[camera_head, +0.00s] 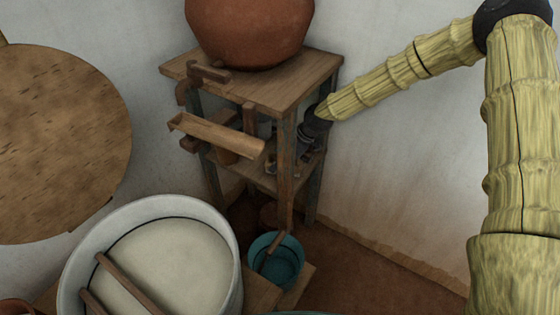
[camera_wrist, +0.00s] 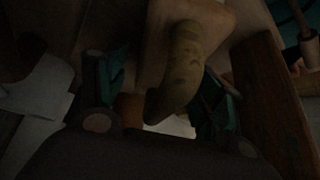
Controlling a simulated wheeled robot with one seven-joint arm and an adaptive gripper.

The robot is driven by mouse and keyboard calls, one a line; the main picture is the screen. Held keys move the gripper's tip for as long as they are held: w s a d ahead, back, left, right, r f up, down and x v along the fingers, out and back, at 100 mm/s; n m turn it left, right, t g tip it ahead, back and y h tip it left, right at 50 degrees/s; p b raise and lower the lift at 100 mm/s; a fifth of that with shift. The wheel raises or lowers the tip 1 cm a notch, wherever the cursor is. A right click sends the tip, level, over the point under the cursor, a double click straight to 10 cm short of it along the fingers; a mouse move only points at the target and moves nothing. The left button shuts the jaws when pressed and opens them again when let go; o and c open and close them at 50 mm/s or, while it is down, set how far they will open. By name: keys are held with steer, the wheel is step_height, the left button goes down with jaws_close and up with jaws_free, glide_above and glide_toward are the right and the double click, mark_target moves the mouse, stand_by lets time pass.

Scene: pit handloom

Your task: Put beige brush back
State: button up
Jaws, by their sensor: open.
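My gripper (camera_head: 302,150) reaches in under the top of the wooden stand (camera_head: 290,80), at the lower shelf level, partly hidden by a leg. In the dark wrist view my gripper (camera_wrist: 170,88) is open, its teal-edged fingers spread to either side. A curved olive-beige thing (camera_wrist: 184,62) shows between the fingers, in front of a pale wooden block; it may be the beige brush, but the dimness leaves this unsure. I cannot tell whether the fingers touch it. No brush can be made out clearly in the head view.
A large clay pot (camera_head: 250,30) stands on the stand. A wooden trough (camera_head: 215,134) juts from its left side. A teal bucket (camera_head: 275,262) and a large pale tub (camera_head: 75,270) stand below. A round wooden tabletop (camera_head: 60,140) is at left. The wall is close at right.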

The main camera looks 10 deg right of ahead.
steer(key=p+v, duration=0.1)
steer(key=v, duration=1.1)
stand_by(1.3)
